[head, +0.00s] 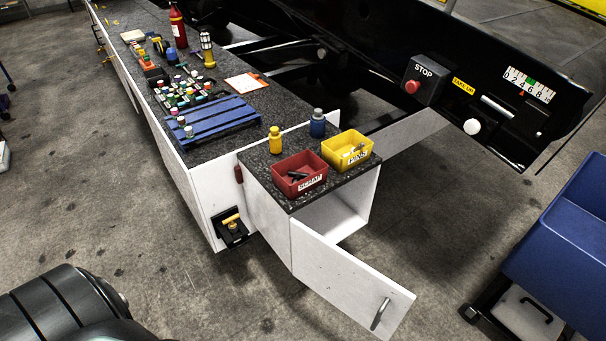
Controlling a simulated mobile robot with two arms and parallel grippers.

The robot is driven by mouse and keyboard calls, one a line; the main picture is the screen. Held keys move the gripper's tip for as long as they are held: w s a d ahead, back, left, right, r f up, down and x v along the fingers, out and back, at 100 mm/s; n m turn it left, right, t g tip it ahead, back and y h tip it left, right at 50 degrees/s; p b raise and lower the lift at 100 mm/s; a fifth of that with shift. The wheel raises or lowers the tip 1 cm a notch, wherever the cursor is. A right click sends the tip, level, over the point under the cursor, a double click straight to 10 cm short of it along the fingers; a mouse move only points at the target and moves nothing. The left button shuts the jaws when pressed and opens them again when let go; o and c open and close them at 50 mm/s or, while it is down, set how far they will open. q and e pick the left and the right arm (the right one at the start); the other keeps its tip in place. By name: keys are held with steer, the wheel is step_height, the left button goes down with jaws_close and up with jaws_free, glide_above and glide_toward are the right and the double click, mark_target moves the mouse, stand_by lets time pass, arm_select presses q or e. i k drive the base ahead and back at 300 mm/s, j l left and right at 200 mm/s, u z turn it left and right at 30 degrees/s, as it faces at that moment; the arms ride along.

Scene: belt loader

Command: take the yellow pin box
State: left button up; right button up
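The yellow pin box (338,148) is a small open-topped yellow bin with a white label on its front. It stands upright on the dark speckled top of the small white cabinet (264,205), near its right back corner. Some small metal pieces seem to lie inside it. A red bin (284,182) labelled SCRAP stands close beside it on the left. A black rounded part at the lower left looks like my own arm. Neither of my grippers shows in the head view.
The cabinet's white door (345,285) hangs open toward the front. A yellow bottle (275,140) and a blue bottle (317,124) stand behind the bins. A blue pallet (215,116) lies on the long counter. A blue cart (570,225) stands at right. Floor left of the cabinet is clear.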

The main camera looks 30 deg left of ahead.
mark_target(332, 149)
steer(key=u, duration=0.2)
steer(key=i+l+u, duration=0.25)
steer(key=l+u, duration=0.3)
steer(key=i+l+u, duration=0.25)
steer(key=l, duration=0.2)
steer(key=k, duration=0.1)
